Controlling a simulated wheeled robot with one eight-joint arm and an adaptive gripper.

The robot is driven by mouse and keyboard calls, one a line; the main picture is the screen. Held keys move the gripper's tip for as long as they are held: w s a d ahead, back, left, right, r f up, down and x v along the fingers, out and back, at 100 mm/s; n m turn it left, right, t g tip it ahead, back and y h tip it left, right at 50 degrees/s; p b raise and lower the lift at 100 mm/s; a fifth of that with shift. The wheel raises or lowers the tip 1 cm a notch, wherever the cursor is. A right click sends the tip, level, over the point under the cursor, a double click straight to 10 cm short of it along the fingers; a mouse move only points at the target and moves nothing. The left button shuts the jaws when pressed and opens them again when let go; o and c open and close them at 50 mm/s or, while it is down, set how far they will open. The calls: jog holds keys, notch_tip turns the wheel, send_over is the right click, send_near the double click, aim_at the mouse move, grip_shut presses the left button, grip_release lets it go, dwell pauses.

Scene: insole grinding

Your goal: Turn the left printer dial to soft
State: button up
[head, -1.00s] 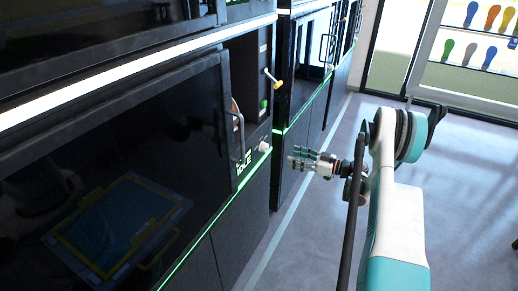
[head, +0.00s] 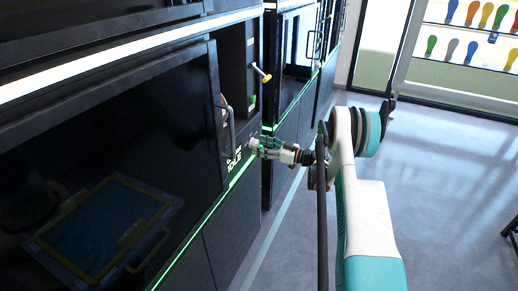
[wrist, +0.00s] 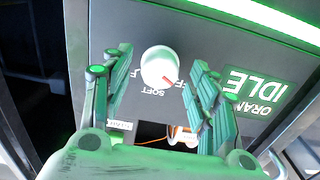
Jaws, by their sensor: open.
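The white round printer dial (wrist: 160,65) sits on a dark panel, with a red mark on its lower right side in the wrist view. The word SOFT is printed just below the dial, upside down, with other labels partly readable to either side. My gripper (wrist: 162,60) is open, with one green finger left of the dial and one right. No firm contact with the dial shows. In the head view my gripper (head: 256,146) is at the printer's front panel, and its fingers hide the dial.
A display (wrist: 258,92) reading IDLE is right of the dial in the wrist view. The dark printer door (head: 110,150) with its handle (head: 230,130) stands left of my gripper.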

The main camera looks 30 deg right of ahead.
jog(key=shift+w+a, duration=0.45)
jog(key=shift+w, duration=0.15)
jog(key=c, duration=1.1)
jog(key=shift+o, duration=0.2)
jog(key=shift+m, duration=0.3)
jog(key=m, duration=1.1)
